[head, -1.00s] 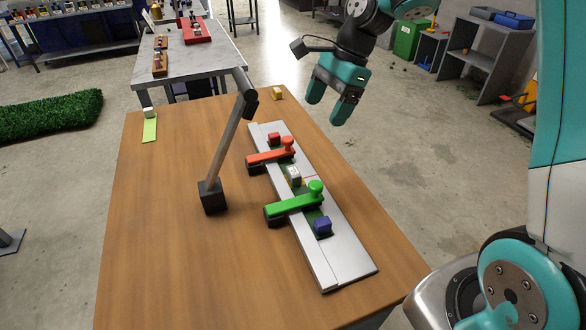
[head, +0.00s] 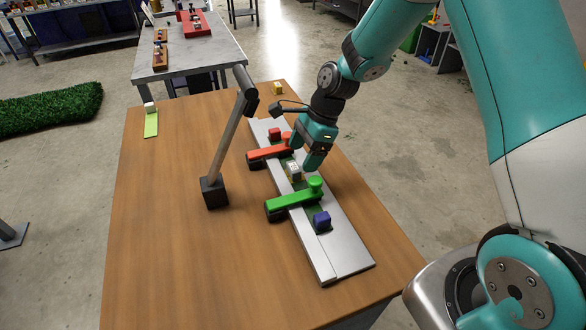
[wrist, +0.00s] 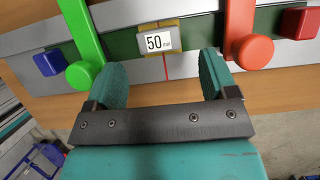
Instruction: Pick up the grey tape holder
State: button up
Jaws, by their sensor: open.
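A small block with a white "50 mm" label (wrist: 158,43) sits on the dark green strip between the green clamp and the red clamp. Its sides look grey with yellowish parts, and it is the likeliest tape holder. It also shows in the head view (head: 294,171), partly beside my gripper. My gripper (wrist: 162,72) is open and empty, with its fingers apart and pointing towards the block. In the head view my gripper (head: 308,163) is above the board, close to the block. The fingers show no contact with it.
The green clamp (head: 290,201) and red clamp (head: 268,153) stand on either side of the block on the silver board (head: 345,250). A blue cube (head: 322,221) and red cube (head: 274,134) sit on the strip. A leaning post (head: 225,145) stands left.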

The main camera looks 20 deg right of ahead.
aim_at(296, 165)
jog(key=shift+p+x, duration=0.3)
jog(key=shift+x, duration=1.65)
jog(key=shift+a, duration=0.15)
jog(key=c, duration=1.1)
jog(key=shift+o, duration=0.2)
jog(key=shift+r, duration=0.15)
